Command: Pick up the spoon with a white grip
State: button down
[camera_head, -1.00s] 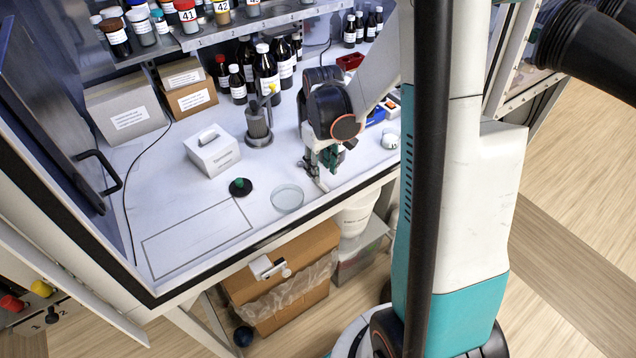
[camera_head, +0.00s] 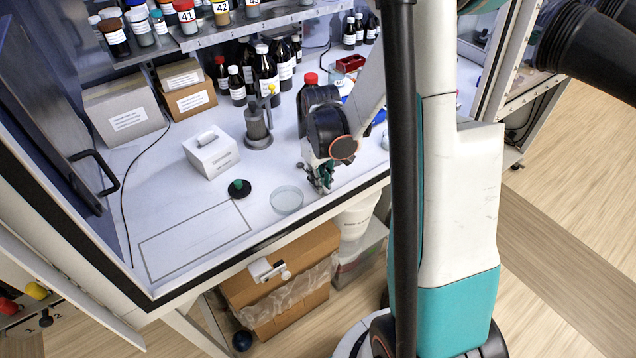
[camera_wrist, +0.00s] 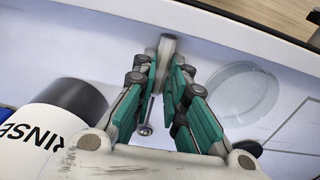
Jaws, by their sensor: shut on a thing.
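The spoon shows in the wrist view, with a pale, whitish grip (camera_wrist: 167,45) and a small shiny metal bowl (camera_wrist: 145,130). My gripper (camera_wrist: 166,76) is shut on the spoon near its grip. The grip sticks out past the fingertips, and the bowl end lies back between the green-padded fingers. In the head view my gripper (camera_head: 321,184) is low at the white worktop, near the front edge, and the spoon cannot be made out there. I cannot tell whether the spoon still touches the worktop.
A clear glass dish (camera_head: 286,200) lies just left of my gripper. Beyond it are a black disc with a green knob (camera_head: 238,188), a white tissue box (camera_head: 210,152) and a metal cylinder (camera_head: 258,128). The outlined area at left is clear.

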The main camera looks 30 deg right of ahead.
notch_tip(320, 180, up, 20)
jog(key=p, duration=0.4)
jog(key=shift+s, duration=0.1)
dwell(1.3)
